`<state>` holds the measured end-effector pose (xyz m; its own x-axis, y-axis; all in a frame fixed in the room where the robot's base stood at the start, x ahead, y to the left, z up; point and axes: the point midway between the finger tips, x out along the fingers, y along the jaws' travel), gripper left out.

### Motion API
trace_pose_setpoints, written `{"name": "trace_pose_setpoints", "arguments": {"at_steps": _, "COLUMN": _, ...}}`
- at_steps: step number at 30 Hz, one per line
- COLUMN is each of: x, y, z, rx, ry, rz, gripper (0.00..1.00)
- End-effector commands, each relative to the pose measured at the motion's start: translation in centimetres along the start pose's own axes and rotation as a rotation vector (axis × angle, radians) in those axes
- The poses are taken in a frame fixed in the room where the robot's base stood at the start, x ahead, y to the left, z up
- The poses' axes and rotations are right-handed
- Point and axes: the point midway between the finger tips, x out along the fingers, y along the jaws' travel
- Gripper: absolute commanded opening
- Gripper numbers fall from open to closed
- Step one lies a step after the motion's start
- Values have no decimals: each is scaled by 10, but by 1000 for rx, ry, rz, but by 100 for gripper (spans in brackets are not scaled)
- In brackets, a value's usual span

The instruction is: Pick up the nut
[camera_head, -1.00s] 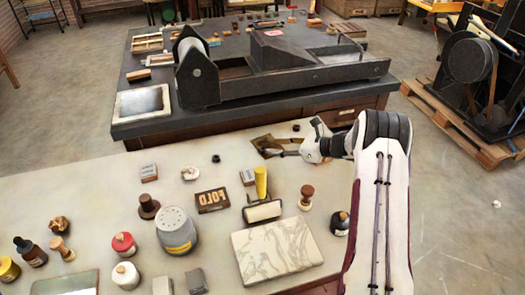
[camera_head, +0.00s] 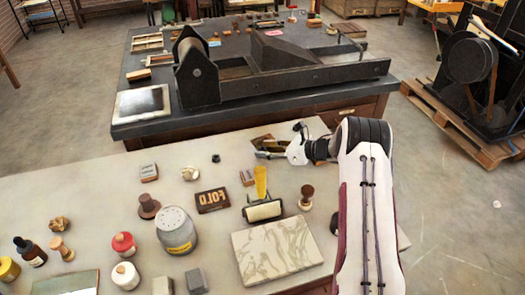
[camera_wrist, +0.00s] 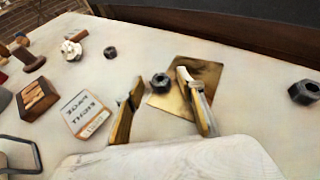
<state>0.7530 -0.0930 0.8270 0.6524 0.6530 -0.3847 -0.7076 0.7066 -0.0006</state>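A small black hex nut (camera_wrist: 160,82) with a hole in its middle lies at the left part of a brass-coloured plate in the wrist view. My gripper (camera_wrist: 160,78) is open, with one finger on each side of this nut in the picture. I cannot tell whether the fingers touch it or how high they are above it. In the head view my gripper (camera_head: 262,149) is low over the far edge of the pale table and hides the nut. Two other black nut-like pieces show in the wrist view, one at the upper left (camera_wrist: 110,52) and one at the right (camera_wrist: 303,92).
The brass plate (camera_wrist: 200,75) lies under the fingers. A small lettered block (camera_wrist: 84,115) lies left of the left finger. A roller with a yellow handle (camera_head: 263,210), a FOLD block (camera_head: 212,200) and a marble slab (camera_head: 277,250) stand nearer. A press (camera_head: 285,75) stands on the dark table behind.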

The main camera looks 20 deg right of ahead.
Motion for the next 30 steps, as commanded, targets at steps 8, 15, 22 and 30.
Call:
{"name": "trace_pose_setpoints", "arguments": {"at_steps": 8, "x": 0, "y": 0, "z": 0, "rx": 0, "ry": 0, "rz": 0, "gripper": 12}}
{"name": "trace_pose_setpoints", "arguments": {"at_steps": 15, "x": 0, "y": 0, "z": 0, "rx": 0, "ry": -1, "rz": 0, "gripper": 0}}
{"name": "trace_pose_setpoints", "arguments": {"at_steps": 22, "x": -1, "y": 0, "z": 2, "rx": -1, "ry": -1, "rz": 0, "gripper": 0}}
{"name": "trace_pose_setpoints", "arguments": {"at_steps": 30, "x": -7, "y": -1, "z": 18, "rx": -1, "ry": -2, "rz": -1, "gripper": 0}}
